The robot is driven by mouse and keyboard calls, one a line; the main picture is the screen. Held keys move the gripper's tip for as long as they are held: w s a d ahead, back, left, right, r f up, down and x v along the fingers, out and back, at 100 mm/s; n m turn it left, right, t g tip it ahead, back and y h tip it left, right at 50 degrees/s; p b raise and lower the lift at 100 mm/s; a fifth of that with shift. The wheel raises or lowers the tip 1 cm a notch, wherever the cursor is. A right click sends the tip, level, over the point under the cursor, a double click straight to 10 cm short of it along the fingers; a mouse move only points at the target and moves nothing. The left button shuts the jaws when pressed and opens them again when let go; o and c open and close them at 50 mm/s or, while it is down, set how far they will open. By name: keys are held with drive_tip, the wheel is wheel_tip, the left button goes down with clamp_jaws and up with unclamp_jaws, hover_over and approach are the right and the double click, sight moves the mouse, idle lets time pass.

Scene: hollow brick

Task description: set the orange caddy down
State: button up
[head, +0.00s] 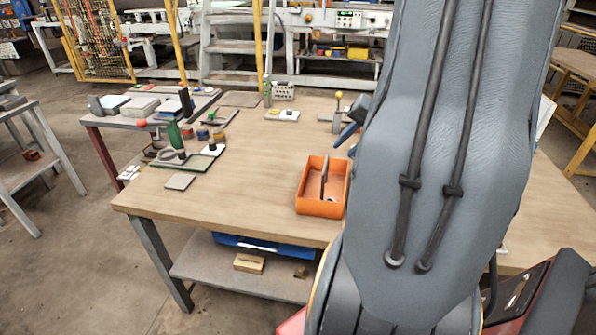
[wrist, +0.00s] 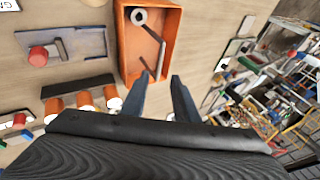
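The orange caddy (head: 333,209) appears to stand upright on the wooden table (head: 230,195) near its front edge, left of my arm. A thin grey upright piece shows inside it. In the wrist view the caddy (wrist: 173,42) lies beyond my fingertips, with a white ring-shaped item and a grey bar in it. In the head view, blue-grey finger parts (head: 352,122) show behind and above the caddy. My arm hides the table to the right.
A green-edged tray (head: 193,160) and a grey pad (head: 179,181) lie to the left. In the wrist view, a dark rack with orange cylinders (wrist: 85,101) is near the caddy. The table left of the caddy is clear.

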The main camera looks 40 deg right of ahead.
drive_tip(key=a+f+n+g, duration=0.1)
drive_tip(key=a+n+g, duration=0.2)
drive_tip(key=a, duration=1.3)
drive_tip(key=s+a+f+n+g, duration=0.1)
drive_tip(key=a+n, duration=0.6)
drive_tip(key=a, duration=1)
drive_tip(key=shift+s+f+g+h, duration=0.35)
drive_tip(key=shift+f+g, duration=0.2)
drive_tip(key=shift+g, duration=0.35)
drive_tip(key=shift+o, duration=0.5)
drive_tip(key=shift+s+a+n, duration=0.2)
drive_tip(key=shift+a+n, duration=0.2)
drive_tip(key=shift+a, duration=0.3)
drive_tip(key=shift+d, duration=0.1)
